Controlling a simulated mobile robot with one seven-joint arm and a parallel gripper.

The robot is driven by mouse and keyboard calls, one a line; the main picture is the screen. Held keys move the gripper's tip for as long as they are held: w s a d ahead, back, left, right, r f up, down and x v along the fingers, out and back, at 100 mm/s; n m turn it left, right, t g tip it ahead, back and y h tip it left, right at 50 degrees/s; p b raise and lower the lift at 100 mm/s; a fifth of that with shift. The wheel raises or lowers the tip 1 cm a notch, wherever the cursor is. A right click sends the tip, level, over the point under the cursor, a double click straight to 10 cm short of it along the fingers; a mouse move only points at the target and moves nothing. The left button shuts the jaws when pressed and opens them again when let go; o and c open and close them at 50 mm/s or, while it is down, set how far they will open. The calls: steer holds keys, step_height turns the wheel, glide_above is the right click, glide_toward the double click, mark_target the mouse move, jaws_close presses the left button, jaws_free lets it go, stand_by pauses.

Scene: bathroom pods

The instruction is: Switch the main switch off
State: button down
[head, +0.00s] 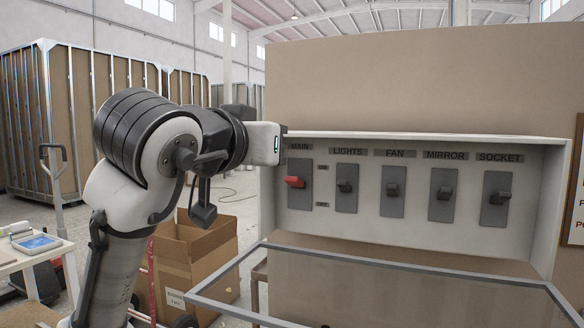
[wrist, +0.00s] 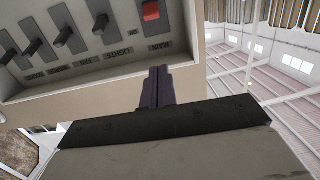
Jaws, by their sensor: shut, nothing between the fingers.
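The main switch (head: 294,182) is a red lever on a dark plate under the label MAIN, at the left end of a wall panel. Small marks stand beside its plate above and below; I cannot tell surely whether the lever is up or down. In the wrist view the red lever (wrist: 151,10) is at the top edge, partly cut off. My gripper (wrist: 158,84) is shut and empty, its fingers together. In the head view it is at the panel's upper left, near the MAIN label and above the lever, apart from it. The fingertips are mostly hidden there.
Black levers labelled LIGHTS (head: 346,187), FAN (head: 393,189), MIRROR (head: 444,193) and SOCKET (head: 499,198) stand to the right. The panel's box (head: 420,138) has protruding edges. Its clear framed cover (head: 390,290) hangs open below. A cardboard box (head: 195,262) stands at lower left.

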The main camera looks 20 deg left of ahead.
mark_target(300, 149)
steer(key=shift+s, duration=0.1)
steer(key=w+p, duration=0.1)
steer(key=w, duration=0.2)
steer(key=w+p, duration=0.1)
steer(key=w, duration=0.3)
steer(key=w+f+p, duration=0.1)
steer(key=w, duration=0.2)
steer(key=shift+w+d, duration=0.15)
steer(key=shift+s+f, duration=0.35)
steer(key=shift+f, duration=0.3)
steer(key=shift+s+f, duration=0.35)
steer(key=shift+f, duration=0.25)
steer(key=shift+s+f, duration=0.25)
steer(key=shift+f, duration=0.3)
